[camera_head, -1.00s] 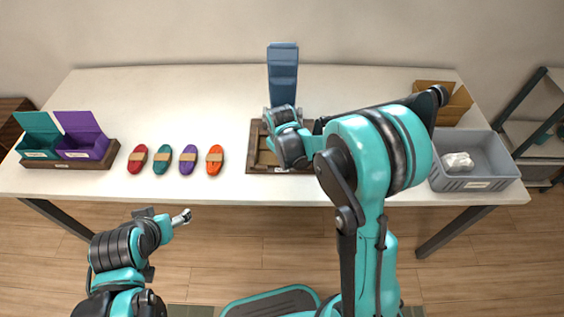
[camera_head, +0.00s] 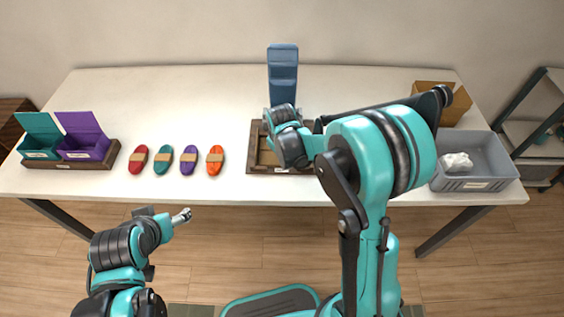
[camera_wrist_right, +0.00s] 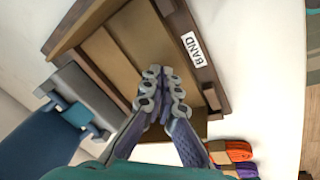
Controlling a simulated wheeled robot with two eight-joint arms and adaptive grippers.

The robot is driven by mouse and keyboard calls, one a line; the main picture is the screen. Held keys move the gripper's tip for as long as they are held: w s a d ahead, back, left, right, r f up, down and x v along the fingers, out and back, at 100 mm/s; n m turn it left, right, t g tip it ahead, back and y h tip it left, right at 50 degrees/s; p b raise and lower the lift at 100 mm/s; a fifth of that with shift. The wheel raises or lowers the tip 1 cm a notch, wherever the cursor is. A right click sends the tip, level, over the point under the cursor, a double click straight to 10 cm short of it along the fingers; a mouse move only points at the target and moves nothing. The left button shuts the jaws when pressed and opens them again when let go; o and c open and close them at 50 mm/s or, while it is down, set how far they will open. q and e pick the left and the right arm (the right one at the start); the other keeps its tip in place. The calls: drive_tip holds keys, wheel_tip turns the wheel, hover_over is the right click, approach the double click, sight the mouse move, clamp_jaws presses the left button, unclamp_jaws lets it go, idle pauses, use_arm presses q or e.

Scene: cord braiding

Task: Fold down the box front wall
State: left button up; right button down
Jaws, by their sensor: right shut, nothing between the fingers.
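A dark brown wooden box (camera_head: 255,147) with a tan inside lies near the middle of the table. In the right wrist view its wall (camera_wrist_right: 200,50) carries a white label reading BAND (camera_wrist_right: 194,49). That wall stands up along the box edge. My right gripper (camera_wrist_right: 160,92) is shut and empty over the box's tan interior; I cannot tell whether its tips touch it. In the head view my right arm and wrist hide much of the box. My left gripper (camera_head: 182,216) is in front of the table, away from the box; its finger opening is too small to read.
A blue stepped holder (camera_head: 283,70) stands behind the box. Several coloured cord bobbins (camera_head: 188,160) lie left of it. Teal and purple open bins (camera_head: 83,140) stand at far left. A grey bin (camera_head: 482,160) with white contents and a cardboard box (camera_head: 455,108) are at right.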

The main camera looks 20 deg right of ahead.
wheel_tip(320, 180, up, 8)
drive_tip(key=p, duration=0.5)
drive_tip(key=shift+p, duration=0.4)
